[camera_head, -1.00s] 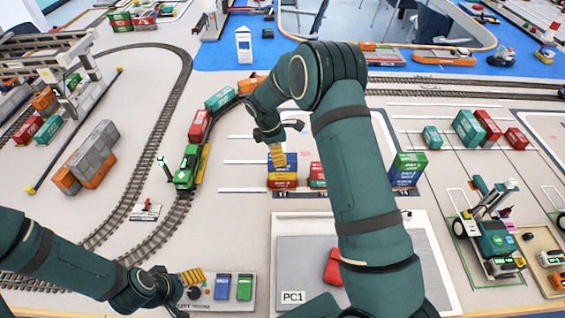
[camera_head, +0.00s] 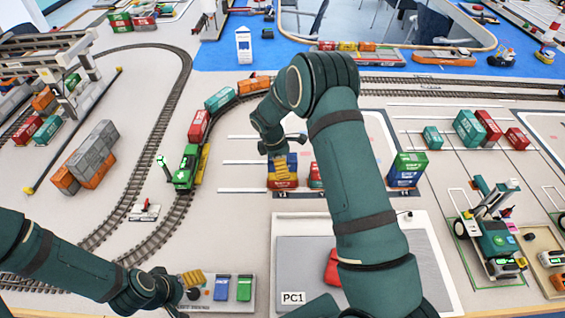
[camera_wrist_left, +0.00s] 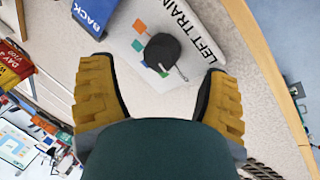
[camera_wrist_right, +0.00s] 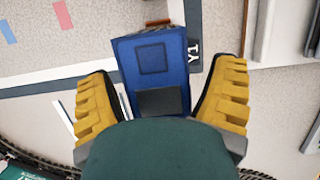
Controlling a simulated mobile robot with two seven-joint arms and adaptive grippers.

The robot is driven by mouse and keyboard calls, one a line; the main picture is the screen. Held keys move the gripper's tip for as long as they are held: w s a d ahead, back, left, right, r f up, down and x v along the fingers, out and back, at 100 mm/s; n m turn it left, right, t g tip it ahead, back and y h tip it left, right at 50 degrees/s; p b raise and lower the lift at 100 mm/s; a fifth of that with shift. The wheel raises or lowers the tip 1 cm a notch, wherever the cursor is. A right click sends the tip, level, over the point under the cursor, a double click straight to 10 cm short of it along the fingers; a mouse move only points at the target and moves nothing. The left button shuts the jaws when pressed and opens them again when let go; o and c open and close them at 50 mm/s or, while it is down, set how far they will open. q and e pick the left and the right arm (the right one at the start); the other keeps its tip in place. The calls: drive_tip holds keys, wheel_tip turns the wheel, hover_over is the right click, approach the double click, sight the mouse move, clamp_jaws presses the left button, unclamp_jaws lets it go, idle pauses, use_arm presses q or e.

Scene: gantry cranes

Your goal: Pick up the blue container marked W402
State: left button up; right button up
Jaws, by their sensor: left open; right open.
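A blue container (camera_head: 292,161) tops a short stack at the table's middle, partly hidden behind my right gripper (camera_head: 282,168). In the right wrist view its blue top (camera_wrist_right: 152,62) lies between the two yellow fingers of the open right gripper (camera_wrist_right: 165,100). I cannot tell whether the fingers touch it, and I cannot read a W402 mark. My left gripper (camera_head: 193,280) is open and empty over the LEFT TRAIN panel (camera_head: 207,303). In the left wrist view a black knob (camera_wrist_left: 166,52) shows between its fingers (camera_wrist_left: 160,98).
A green container on a blue one (camera_head: 404,178) stands right of my right arm. A train with a green locomotive (camera_head: 187,165) is on the track to the left. A wheeled crane (camera_head: 493,232) stands at the right. A grey pad marked PC1 (camera_head: 295,262) lies in front.

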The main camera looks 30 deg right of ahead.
drive_tip(key=shift+f, duration=0.15)
drive_tip(key=c, duration=1.3)
